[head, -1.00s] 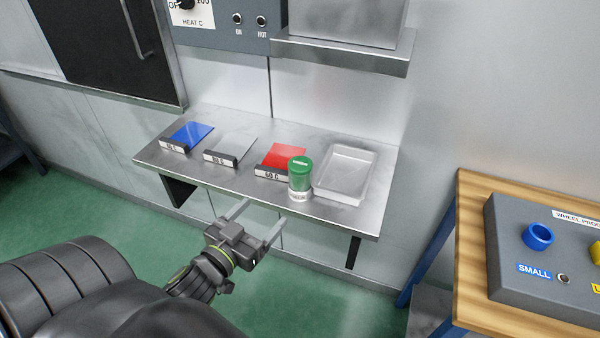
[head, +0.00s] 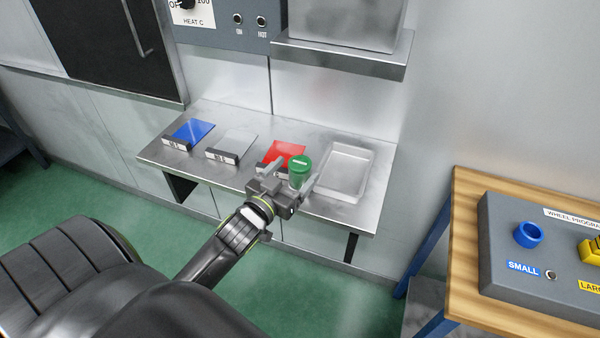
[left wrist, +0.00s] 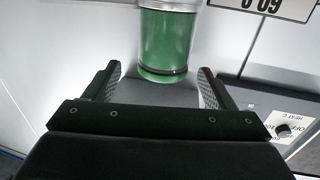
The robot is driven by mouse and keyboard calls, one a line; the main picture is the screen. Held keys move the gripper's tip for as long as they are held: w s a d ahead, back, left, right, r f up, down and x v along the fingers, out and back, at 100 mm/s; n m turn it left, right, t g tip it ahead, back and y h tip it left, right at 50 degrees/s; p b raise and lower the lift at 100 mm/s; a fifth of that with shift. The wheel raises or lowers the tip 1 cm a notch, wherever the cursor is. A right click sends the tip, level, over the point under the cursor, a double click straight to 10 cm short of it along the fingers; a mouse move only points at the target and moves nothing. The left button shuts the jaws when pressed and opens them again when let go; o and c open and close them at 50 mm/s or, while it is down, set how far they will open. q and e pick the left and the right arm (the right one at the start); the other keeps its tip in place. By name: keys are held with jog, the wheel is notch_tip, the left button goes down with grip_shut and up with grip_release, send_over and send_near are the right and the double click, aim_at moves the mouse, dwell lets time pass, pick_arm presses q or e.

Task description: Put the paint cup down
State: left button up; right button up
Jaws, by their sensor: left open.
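My right gripper is not in view.
A blue card (head: 194,131), a grey card (head: 238,142) and a red card (head: 283,152) lie on the shelf with label holders. A wooden table (head: 462,235) with a grey control box (head: 497,235) is at right.

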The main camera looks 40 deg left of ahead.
aim_at(306, 158)
pick_arm(q)
jog(key=shift+w+a+f+p, duration=0.1)
jog(key=shift+w+p, duration=0.2)
jog(key=shift+w, duration=0.6)
jog(key=shift+w+a+f+p, duration=0.15)
jog(key=shift+w+p, duration=0.1)
jog(key=shift+w, duration=0.65)
jog(key=shift+w+a+f+p, duration=0.1)
jog(key=shift+w+p, duration=0.2)
jog(key=shift+w, duration=0.6)
jog(key=c, duration=1.3)
jog(key=shift+o, duration=0.2)
jog(key=shift+r, duration=0.1)
